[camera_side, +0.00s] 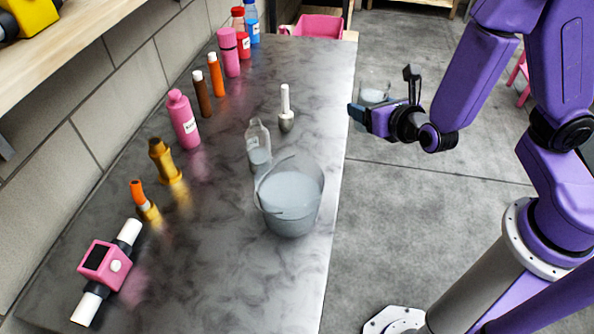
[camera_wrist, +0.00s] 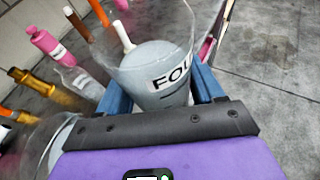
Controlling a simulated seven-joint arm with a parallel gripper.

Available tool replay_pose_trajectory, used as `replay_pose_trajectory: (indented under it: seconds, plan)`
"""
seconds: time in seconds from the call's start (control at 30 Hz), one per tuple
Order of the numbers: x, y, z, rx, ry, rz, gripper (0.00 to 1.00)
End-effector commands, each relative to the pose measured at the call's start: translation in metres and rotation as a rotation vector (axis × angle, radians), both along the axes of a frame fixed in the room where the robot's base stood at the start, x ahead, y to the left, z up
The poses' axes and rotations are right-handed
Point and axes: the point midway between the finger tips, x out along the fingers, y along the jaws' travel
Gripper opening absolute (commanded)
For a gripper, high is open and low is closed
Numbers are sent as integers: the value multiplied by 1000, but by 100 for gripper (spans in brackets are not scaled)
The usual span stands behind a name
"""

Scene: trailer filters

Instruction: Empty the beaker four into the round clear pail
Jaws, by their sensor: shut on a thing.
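The beaker four (camera_wrist: 160,75) is a clear vessel with a label reading "FOU" in the wrist view, and it holds grey liquid. My gripper (camera_side: 374,108) is shut on it, with a blue finger on either side of it in the wrist view (camera_wrist: 158,98). In the side view the beaker (camera_side: 374,93) is held beyond the right edge of the table, up and to the right of the pail. The round clear pail (camera_side: 289,200) stands on the table with greyish liquid in it and its handle leaning left. Part of the pail shows at the lower left of the wrist view (camera_wrist: 48,148).
A clear bottle (camera_side: 258,147) stands close behind the pail, and a white-handled tool (camera_side: 286,108) stands behind that. Pink, brown, orange, red and blue bottles line the wall side of the table (camera_side: 225,270). A pink device (camera_side: 103,262) lies at the front left.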

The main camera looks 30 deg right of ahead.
Motion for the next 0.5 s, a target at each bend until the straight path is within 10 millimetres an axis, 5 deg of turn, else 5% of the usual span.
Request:
replay_pose_trajectory:
  seconds: [0.2, 0.5]
  plan:
    - [33, -37, 35, 7, -7, -165, 24]
    - [63, -82, 59, 2, -2, -476, 24]
